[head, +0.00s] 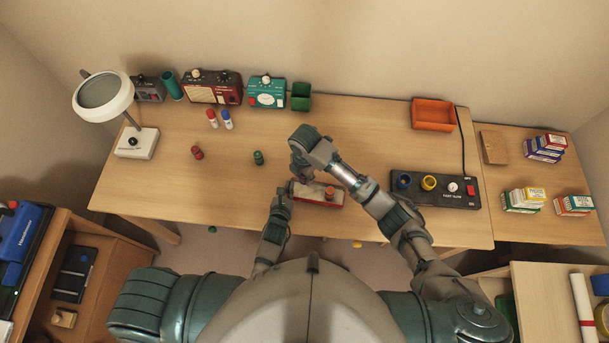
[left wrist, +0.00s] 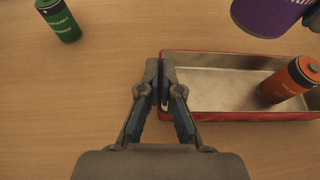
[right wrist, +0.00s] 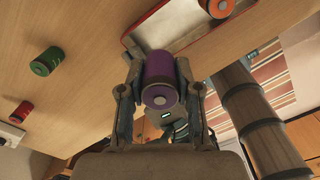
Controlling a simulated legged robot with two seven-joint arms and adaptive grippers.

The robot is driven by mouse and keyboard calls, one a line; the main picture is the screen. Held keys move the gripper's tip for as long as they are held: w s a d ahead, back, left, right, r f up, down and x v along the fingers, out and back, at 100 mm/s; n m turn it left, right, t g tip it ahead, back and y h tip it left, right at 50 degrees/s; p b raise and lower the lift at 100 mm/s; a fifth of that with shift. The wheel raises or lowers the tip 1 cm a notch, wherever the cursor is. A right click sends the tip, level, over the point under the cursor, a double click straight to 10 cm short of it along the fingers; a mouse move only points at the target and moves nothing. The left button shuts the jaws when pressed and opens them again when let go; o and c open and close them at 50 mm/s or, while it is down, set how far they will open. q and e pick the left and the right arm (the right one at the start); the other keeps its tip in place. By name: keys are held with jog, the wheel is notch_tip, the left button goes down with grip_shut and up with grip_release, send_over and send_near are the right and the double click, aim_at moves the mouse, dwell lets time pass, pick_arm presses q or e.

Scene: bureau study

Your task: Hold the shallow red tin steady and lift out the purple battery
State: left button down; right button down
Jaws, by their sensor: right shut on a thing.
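The shallow red tin (head: 338,203) lies on the desk near its front edge and shows its bare metal floor in the left wrist view (left wrist: 215,88). My left gripper (left wrist: 162,72) is shut on the tin's left wall, one finger on each side of it. The purple battery (right wrist: 160,75) is upright between the fingers of my right gripper (right wrist: 156,82), which is shut on it. In the left wrist view the purple battery (left wrist: 266,14) is raised above the tin's far side, clear of it.
A green battery (head: 258,157) and a red battery (head: 197,152) stand left of the tin. A black panel with knobs (head: 435,202) is to the right. An orange tray (head: 433,115) and several instruments stand at the back.

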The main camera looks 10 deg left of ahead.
pick_arm(q)
jog(key=c, duration=1.2)
grip_release()
jog(key=shift+c, duration=0.2)
jog(key=v, duration=1.1)
jog(key=shift+s, duration=0.1)
jog(key=shift+s+r, duration=0.2)
jog(key=shift+s, duration=0.1)
